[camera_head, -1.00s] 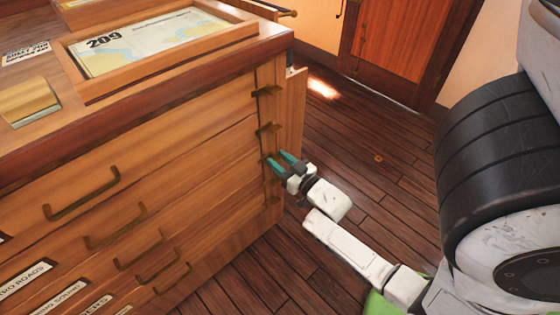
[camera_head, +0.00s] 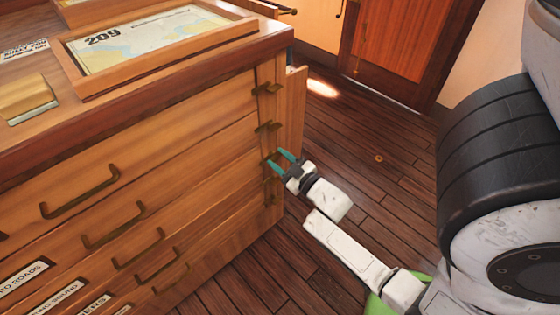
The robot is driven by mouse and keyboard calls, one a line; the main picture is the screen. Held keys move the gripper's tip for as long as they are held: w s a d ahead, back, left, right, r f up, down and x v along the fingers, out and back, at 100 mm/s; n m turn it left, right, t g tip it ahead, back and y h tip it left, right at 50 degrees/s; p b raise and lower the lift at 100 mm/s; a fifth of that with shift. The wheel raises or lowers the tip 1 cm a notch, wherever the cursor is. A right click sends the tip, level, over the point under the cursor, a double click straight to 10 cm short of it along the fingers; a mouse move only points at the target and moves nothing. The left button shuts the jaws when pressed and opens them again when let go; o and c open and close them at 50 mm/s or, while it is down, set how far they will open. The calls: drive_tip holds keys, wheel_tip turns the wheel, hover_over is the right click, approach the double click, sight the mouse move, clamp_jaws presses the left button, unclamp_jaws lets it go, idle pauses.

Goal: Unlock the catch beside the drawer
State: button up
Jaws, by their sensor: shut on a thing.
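The wooden chest has a stack of drawers (camera_head: 150,135) with brass handles. A column of small brass catches runs down its right front edge: an upper catch (camera_head: 266,88), a second catch (camera_head: 268,126), a third catch (camera_head: 270,160) and a low one (camera_head: 268,190). My gripper (camera_head: 279,157) has teal fingertips and reaches in from the right at the third catch. It is shut on this catch, whose grasped part is mostly hidden by the fingers.
A narrow wooden panel (camera_head: 295,110) stands out at the chest's right side, just behind my gripper. A framed chart (camera_head: 155,40) and a brass-coloured block (camera_head: 27,98) are on the chest top.

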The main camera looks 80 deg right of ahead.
drive_tip(key=n+b, duration=0.2)
drive_tip(key=n, duration=0.4)
drive_tip(key=shift+f, duration=0.15)
drive_tip(key=n+b, duration=0.1)
drive_tip(key=n, duration=0.2)
drive_tip(key=shift+n, duration=0.4)
drive_tip(key=shift+n+b, duration=0.75)
drive_tip(key=shift+n, duration=0.85)
drive_tip(key=o, duration=1.1)
drive_tip(key=shift+c, duration=0.2)
drive_tip(key=v, duration=1)
drive_tip(key=shift+s+a+p, duration=0.3)
